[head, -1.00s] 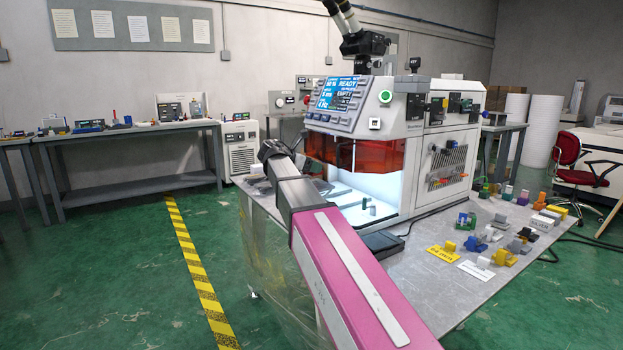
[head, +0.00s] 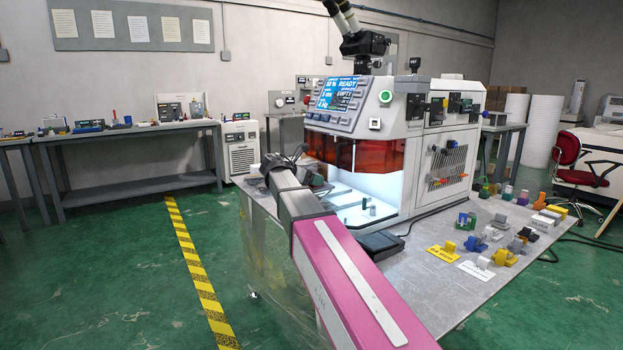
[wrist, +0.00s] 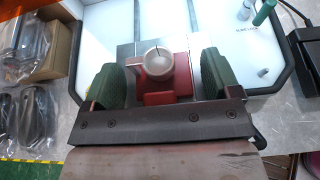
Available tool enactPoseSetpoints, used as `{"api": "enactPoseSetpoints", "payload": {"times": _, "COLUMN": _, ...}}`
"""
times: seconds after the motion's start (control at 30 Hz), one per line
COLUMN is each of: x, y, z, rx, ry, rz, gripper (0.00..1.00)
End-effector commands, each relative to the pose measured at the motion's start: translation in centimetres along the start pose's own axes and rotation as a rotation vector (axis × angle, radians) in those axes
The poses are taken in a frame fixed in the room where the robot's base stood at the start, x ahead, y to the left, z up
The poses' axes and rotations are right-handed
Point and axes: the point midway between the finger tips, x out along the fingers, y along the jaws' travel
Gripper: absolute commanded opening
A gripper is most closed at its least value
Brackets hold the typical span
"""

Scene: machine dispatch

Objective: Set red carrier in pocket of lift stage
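In the wrist view the red carrier (wrist: 160,92), with a round pale knob on top, stands between the two green fingers of my gripper (wrist: 165,78). The carrier is over a grey metal plate (wrist: 128,50), apparently the lift stage, on a white floor. Its underside is hidden, so I cannot tell whether it is seated in a pocket. In the head view my arm hides the carrier.
The machine (head: 385,150) has an orange guard (head: 335,152) above its lit chamber. A grey-green peg (wrist: 264,12) stands at upper right in the wrist view. A black pedal-like box (head: 381,244) sits in front. Several coloured carriers and a yellow label (head: 442,252) lie on the table's right.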

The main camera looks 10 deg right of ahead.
Motion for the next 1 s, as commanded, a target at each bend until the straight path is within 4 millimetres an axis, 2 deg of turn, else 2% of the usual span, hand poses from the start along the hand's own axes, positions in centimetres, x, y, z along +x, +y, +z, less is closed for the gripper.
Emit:
{"api": "enactPoseSetpoints", "payload": {"times": 0.37, "x": -0.1, "y": 0.0, "z": 0.3, "rx": 0.0, "ry": 0.0, "rz": 0.0, "gripper": 0.89}}
{"api": "enactPoseSetpoints", "payload": {"times": 0.43, "x": -0.8, "y": 0.0, "z": 0.3, "rx": 0.0, "ry": 0.0, "rz": 0.001, "gripper": 0.89}}
{"api": "enactPoseSetpoints", "payload": {"times": 0.57, "x": -2.8, "y": 0.0, "z": 0.2, "rx": 0.0, "ry": 0.0, "rz": 0.002, "gripper": 0.89}}
{"api": "enactPoseSetpoints", "payload": {"times": 0.8, "x": -7.7, "y": 0.0, "z": 0.3, "rx": 0.0, "ry": -0.001, "rz": 0.002, "gripper": 0.89}}
{"api": "enactPoseSetpoints", "payload": {"times": 1.0, "x": -10.7, "y": 0.0, "z": 0.2, "rx": 0.0, "ry": 0.0, "rz": 0.001, "gripper": 0.89}}
